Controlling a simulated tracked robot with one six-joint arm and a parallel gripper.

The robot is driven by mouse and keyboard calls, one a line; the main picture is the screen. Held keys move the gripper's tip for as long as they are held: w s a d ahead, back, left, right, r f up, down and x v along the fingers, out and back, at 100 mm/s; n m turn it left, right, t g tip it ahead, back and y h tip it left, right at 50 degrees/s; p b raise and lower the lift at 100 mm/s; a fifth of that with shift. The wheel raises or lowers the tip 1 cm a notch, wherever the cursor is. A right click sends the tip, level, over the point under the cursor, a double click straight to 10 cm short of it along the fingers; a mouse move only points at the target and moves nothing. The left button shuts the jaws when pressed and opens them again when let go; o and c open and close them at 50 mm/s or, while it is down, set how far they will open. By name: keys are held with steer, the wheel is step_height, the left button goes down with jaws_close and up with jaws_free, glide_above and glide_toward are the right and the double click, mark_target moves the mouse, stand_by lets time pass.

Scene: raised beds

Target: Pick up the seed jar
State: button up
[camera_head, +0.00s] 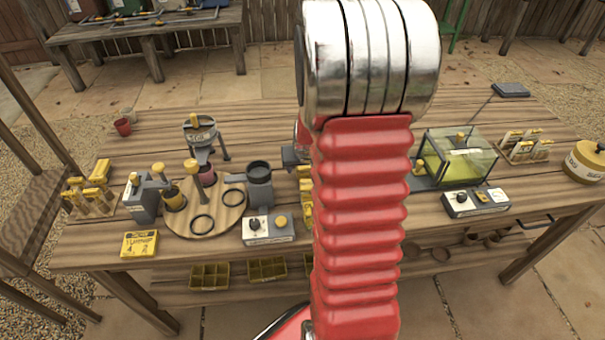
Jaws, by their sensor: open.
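No jar can be told for certain as the seed jar. A squat cream-yellow jar (586,161) with a dark knob on its lid stands at the right end of the bench, cut by the picture edge. My red, ribbed arm rises through the middle and covers part of the bench. My gripper cannot be made out; it seems hidden behind the arm.
The wooden bench (420,222) holds a grey grinder-like device (259,185), a control box (268,230), a clear tank (458,160), racks of yellow packets (90,195) and a metal funnel stand (201,133). Bare wood shows along the front right. Trays sit on a lower shelf.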

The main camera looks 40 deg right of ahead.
steer(key=shift+c, duration=0.2)
steer(key=c, duration=1.1)
steer(key=shift+r, duration=0.1)
steer(key=shift+c, duration=0.2)
step_height(320, 180, up, 10)
steer(key=shift+f, duration=0.1)
